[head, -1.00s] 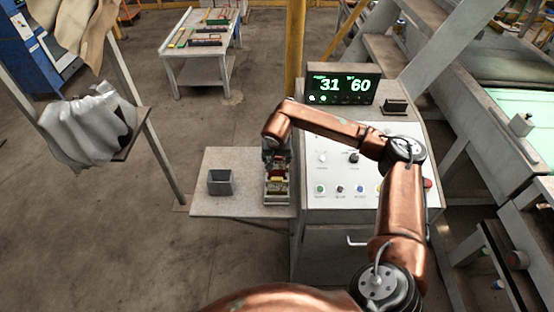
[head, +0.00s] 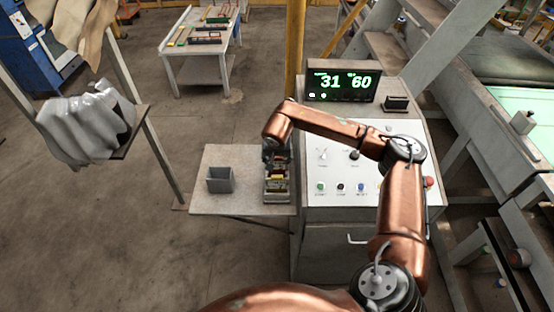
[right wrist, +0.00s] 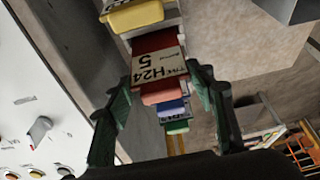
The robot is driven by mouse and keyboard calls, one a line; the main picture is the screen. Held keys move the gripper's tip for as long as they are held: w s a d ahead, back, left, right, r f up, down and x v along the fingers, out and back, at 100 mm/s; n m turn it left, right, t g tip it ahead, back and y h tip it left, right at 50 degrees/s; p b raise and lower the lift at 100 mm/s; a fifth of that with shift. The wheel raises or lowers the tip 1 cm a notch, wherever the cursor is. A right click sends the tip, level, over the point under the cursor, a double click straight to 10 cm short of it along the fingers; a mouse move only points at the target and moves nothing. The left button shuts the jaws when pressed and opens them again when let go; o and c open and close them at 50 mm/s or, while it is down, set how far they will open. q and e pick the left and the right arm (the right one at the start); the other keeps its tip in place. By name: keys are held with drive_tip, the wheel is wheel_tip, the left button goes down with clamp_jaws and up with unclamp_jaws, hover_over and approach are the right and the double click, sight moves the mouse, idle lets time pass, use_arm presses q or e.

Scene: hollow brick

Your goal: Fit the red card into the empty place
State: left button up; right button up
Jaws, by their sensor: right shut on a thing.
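My right gripper (head: 276,158) is over the card rack (head: 277,198) on the small side shelf. In the right wrist view its two green fingers (right wrist: 160,82) stand either side of the red card (right wrist: 156,62), which has a cream label reading H24 5, and they are shut on it. The red card lines up with the yellow card (right wrist: 137,15) and a blue card (right wrist: 172,106) in the row. How deep its lower edge sits is hidden. My left gripper is not in view.
A grey open box (head: 221,180) stands on the shelf left of the rack. A table (head: 200,47) with coloured pieces stands farther back.

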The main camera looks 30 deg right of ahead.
drive_tip(key=shift+f+b, duration=0.75)
drive_tip(key=shift+f, duration=0.4)
drive_tip(key=o, duration=1.2)
drive_tip(key=v, duration=1.2)
drive_tip(key=shift+a, duration=0.1)
